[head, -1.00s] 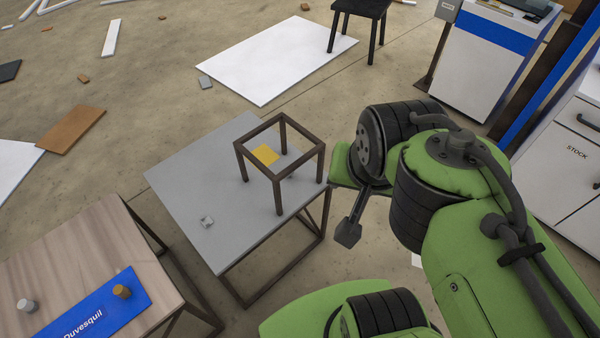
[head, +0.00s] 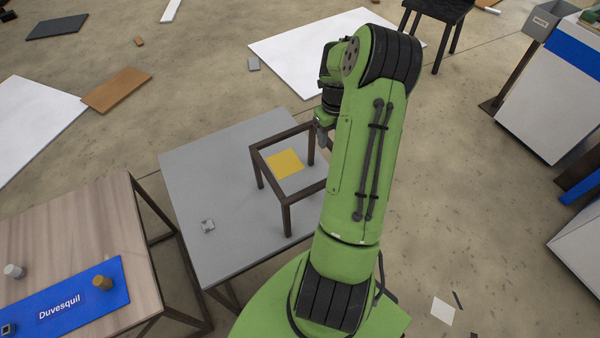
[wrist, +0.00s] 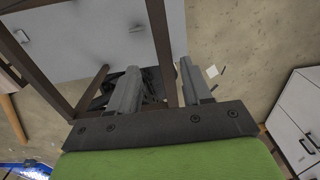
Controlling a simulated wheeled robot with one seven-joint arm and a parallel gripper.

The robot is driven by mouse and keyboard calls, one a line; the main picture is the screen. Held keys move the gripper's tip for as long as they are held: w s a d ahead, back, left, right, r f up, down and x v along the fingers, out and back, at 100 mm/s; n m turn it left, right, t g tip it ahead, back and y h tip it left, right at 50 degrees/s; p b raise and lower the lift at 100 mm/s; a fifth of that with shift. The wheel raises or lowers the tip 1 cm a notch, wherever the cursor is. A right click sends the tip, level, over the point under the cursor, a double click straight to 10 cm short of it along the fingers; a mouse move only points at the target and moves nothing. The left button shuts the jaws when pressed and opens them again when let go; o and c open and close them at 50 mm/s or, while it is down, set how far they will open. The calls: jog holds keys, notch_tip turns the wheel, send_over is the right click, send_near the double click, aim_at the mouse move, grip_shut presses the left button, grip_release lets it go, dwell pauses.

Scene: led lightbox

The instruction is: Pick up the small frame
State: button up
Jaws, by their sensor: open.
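The small frame (head: 287,218) is a dark brown open cube of thin bars. It stands upright on a grey table (head: 200,180); my arm hides its right part in the head view. In the wrist view, one bar of the frame (wrist: 159,35) runs between the two grey fingers of my gripper (wrist: 160,66). The fingers are open, with gaps to the bar on both sides; I cannot tell whether they touch it at depth. In the head view my gripper (head: 322,132) is at the frame's far right corner, mostly hidden by my arm.
A yellow square (head: 285,163) lies inside the frame's footprint. A small grey piece (head: 208,226) lies on the table's left part. A wooden table (head: 90,225) with a blue mat stands at the left. A white panel (head: 285,55) lies on the floor behind.

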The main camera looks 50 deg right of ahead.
aim_at(330, 150)
jog(key=f, duration=0.2)
jog(key=f+b, duration=0.1)
jog(key=f, duration=0.2)
jog(key=d+f+b, duration=0.1)
jog(key=f, duration=0.1)
jog(key=shift+w+f, duration=0.2)
jog(key=shift+f, duration=0.1)
jog(key=shift+r, duration=0.1)
jog(key=shift+c, duration=0.7)
grip_shut()
